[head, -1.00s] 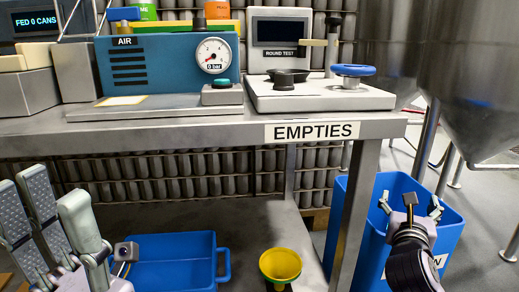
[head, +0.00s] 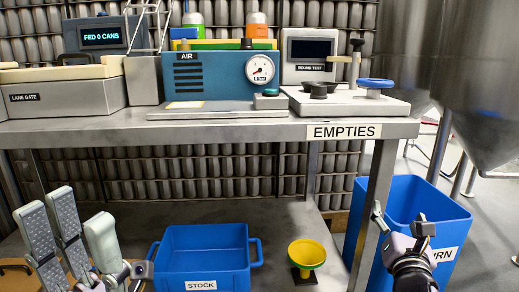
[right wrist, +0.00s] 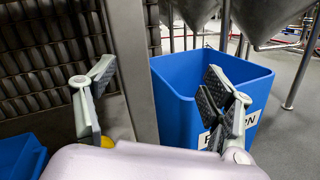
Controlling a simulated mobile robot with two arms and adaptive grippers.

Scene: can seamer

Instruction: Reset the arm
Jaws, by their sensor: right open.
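My left gripper (head: 78,217) is at the lower left of the head view. Its padded fingers point up and stand apart, with nothing between them. My right gripper (head: 402,226) is at the lower right of the head view, in front of a blue bin. In the right wrist view, the right gripper (right wrist: 160,88) has its fingers spread wide and holds nothing. The lower part of each hand is partly cut off by the frame edge.
A steel bench (head: 240,133) carries a lane gate unit (head: 70,90), a blue AIR box (head: 215,78) and a round test unit (head: 345,102). A blue bin (head: 440,205) stands right of the bench leg (head: 372,200).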

